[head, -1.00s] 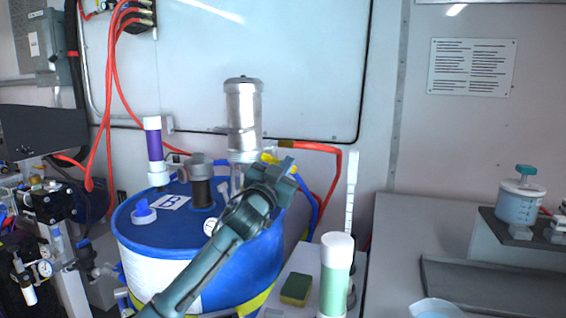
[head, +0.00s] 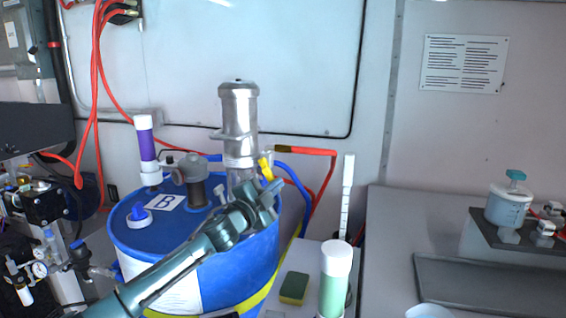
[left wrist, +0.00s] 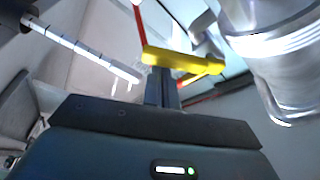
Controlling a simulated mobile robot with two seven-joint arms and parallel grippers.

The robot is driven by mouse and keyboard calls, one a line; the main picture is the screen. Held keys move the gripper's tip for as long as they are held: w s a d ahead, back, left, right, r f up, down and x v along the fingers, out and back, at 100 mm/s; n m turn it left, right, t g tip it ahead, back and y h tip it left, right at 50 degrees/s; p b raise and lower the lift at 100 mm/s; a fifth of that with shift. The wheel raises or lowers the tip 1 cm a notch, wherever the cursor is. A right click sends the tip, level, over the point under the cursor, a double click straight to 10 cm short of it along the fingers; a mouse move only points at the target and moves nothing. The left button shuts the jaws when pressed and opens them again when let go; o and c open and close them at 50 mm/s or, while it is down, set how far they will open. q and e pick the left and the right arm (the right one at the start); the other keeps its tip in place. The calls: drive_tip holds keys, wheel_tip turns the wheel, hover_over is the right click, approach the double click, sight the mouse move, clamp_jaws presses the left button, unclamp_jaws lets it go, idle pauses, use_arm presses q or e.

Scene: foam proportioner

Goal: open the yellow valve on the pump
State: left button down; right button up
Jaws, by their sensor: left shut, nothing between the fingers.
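The pump is a silver metal cylinder (head: 238,120) standing on the blue drum (head: 262,255). Its yellow valve (head: 265,168) shows at the pump's lower right side in the head view, just above my left gripper (head: 272,189). In the left wrist view the yellow handle (left wrist: 180,60) lies across the view, directly beyond the tips of my left gripper (left wrist: 161,82). The fingers are shut with nothing between them. They overlap the handle's lower edge in the picture; I cannot tell whether they touch it. The silver pump body (left wrist: 285,65) is at the right there. My right gripper is not in view.
Red hoses (head: 305,151) and blue hoses (head: 303,195) run behind the valve. A purple tube (head: 146,143) stands on the drum's left. A green bottle (head: 334,285), a sponge (head: 293,288) and a white graduated stick (head: 346,195) are to the right.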

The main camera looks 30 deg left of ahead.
use_arm(q)
drive_tip(key=shift+s+a+f, duration=0.15)
drive_tip(key=shift+a+f, duration=0.25)
drive_tip(key=shift+a, duration=0.2)
drive_tip(key=shift+s+a+f, duration=0.1)
drive_tip(key=shift+a+f, duration=0.25)
drive_tip(key=shift+a, duration=0.35)
